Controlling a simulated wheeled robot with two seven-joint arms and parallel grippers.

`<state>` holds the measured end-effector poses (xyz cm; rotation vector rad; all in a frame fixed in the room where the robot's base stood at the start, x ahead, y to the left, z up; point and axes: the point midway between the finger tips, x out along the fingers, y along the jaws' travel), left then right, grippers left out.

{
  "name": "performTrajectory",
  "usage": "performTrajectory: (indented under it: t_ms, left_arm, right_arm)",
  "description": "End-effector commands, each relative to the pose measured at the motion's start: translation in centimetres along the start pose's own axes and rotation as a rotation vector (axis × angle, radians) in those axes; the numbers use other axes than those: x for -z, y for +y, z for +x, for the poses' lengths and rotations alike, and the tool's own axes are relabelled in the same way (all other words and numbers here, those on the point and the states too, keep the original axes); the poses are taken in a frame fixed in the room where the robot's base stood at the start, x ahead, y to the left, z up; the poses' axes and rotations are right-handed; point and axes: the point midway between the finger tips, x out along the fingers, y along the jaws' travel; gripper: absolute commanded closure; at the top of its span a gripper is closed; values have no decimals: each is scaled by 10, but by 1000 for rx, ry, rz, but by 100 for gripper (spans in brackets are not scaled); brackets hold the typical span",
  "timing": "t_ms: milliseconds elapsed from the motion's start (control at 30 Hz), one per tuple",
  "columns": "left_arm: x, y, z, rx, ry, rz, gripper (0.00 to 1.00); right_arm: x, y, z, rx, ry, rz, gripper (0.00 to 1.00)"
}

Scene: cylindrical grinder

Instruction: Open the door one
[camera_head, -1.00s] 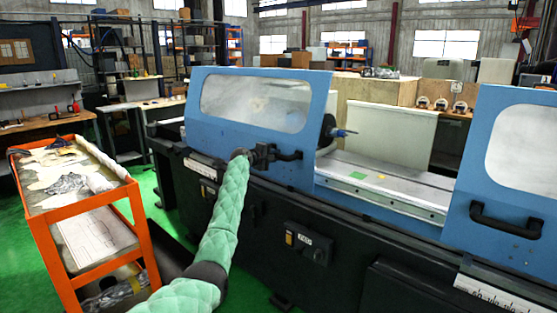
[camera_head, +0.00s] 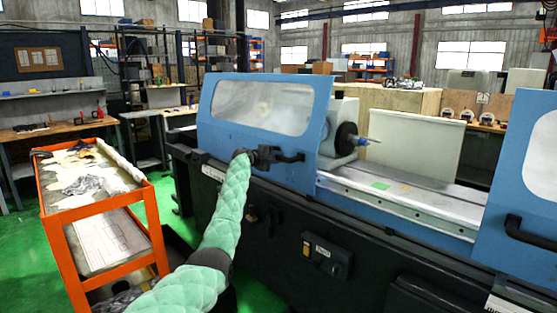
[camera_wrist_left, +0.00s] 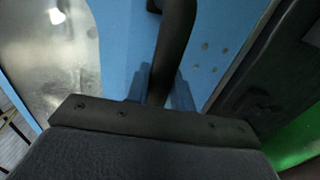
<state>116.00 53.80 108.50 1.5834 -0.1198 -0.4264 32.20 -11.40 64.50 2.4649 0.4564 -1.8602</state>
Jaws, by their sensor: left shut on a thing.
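The blue left door (camera_head: 225,134) of the grinder, with a clear window, stands at the left of the machine's opening. My left gripper (camera_head: 270,156) is at its black handle (camera_head: 290,157) and is shut on it. In the left wrist view the dark handle bar (camera_wrist_left: 176,40) runs between the two fingers (camera_wrist_left: 160,85), in front of the blue door panel (camera_wrist_left: 120,35). A second blue door (camera_head: 510,210) with a black handle (camera_head: 528,232) stands at the right, cut off by the picture edge. My right gripper is not in view.
Between the doors the machine bed (camera_head: 410,196) and a dark spindle (camera_head: 348,140) are exposed. An orange cart (camera_head: 160,222) stands at the left, close to my left arm. A control box (camera_head: 328,256) is on the machine front.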

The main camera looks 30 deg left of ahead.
Motion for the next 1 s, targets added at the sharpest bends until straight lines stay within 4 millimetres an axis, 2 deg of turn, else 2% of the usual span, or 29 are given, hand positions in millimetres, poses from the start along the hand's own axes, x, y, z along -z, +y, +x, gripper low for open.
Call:
performTrajectory:
  t_ms: [67, 100, 200, 567, 767, 1000]
  left_arm:
    - [0, -2, 0, 2, 0, -1, 100]
    - [0, -2, 0, 2, 0, -1, 75]
    - [0, -2, 0, 2, 0, -1, 57]
    - [0, -1, -3, 0, 0, 0, 57]
    - [1, -3, -23, 0, 0, 0, 57]
    - [1, -3, -56, 1, 1, 1, 57]
  right_arm:
    - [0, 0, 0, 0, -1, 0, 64]
    - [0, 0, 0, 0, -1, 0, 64]
    - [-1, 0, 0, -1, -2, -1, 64]
    - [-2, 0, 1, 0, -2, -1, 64]
    - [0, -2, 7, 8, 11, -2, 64]
    - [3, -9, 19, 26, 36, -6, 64]
